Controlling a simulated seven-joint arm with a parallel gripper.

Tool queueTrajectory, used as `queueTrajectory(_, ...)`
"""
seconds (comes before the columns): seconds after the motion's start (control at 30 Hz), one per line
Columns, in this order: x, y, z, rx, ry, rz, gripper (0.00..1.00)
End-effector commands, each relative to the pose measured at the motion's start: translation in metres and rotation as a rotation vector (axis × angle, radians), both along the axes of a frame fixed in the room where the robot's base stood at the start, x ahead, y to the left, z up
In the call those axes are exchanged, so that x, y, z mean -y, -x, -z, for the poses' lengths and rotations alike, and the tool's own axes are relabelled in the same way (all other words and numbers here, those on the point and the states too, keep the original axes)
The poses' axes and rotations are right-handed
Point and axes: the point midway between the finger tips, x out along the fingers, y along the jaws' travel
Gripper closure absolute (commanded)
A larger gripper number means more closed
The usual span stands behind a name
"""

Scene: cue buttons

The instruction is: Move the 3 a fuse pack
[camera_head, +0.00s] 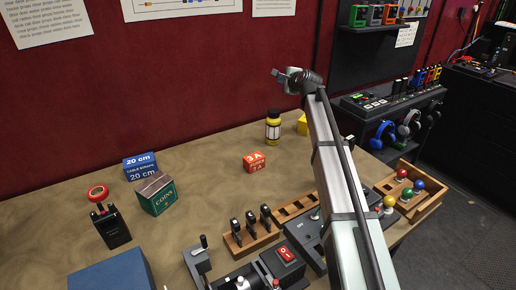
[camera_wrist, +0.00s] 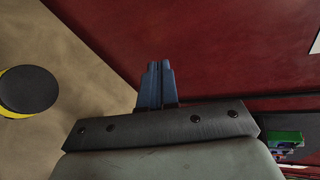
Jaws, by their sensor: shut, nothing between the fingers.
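The 3 A fuse pack (camera_head: 254,162) is a small orange-red box with white lettering. It stands on the wooden table near its middle in the head view. My gripper (camera_head: 277,73) is raised well above the table, up and to the right of the pack, in front of the red wall. In the wrist view my gripper (camera_wrist: 156,66) shows its two blue fingers shut together with nothing between them. The fuse pack does not show in the wrist view.
A yellow bottle with a dark lid (camera_head: 273,128) stands right of the pack; its lid (camera_wrist: 28,90) shows in the wrist view. A green coin box (camera_head: 158,198) and blue cable-strap box (camera_head: 139,166) stand left. Switches, levers and wooden racks (camera_head: 250,238) crowd the front.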

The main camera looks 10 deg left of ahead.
Motion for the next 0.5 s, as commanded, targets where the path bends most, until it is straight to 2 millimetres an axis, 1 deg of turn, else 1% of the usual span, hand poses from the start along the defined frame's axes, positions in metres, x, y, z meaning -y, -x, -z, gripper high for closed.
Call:
queueTrajectory(0.03, -0.029, 0.025, 0.019, -0.058, 0.068, -0.058, 1.0)
queueTrajectory(0.07, -0.043, 0.037, 0.03, -0.093, 0.11, -0.086, 1.0)
queueTrajectory(0.1, -0.059, 0.056, 0.044, -0.141, 0.168, -0.123, 1.0)
queueTrajectory(0.17, -0.081, 0.083, 0.065, -0.212, 0.257, -0.172, 1.0)
queueTrajectory(0.2, -0.093, 0.102, 0.078, -0.26, 0.317, -0.201, 1.0)
queueTrajectory(0.27, -0.107, 0.131, 0.096, -0.329, 0.408, -0.238, 1.0)
queueTrajectory(0.3, -0.115, 0.151, 0.107, -0.375, 0.471, -0.258, 1.0)
queueTrajectory(0.37, -0.124, 0.18, 0.121, -0.443, 0.565, -0.281, 1.0)
queueTrajectory(0.4, -0.128, 0.199, 0.13, -0.488, 0.626, -0.293, 1.0)
queueTrajectory(0.5, -0.133, 0.243, 0.145, -0.588, 0.768, -0.304, 1.0)
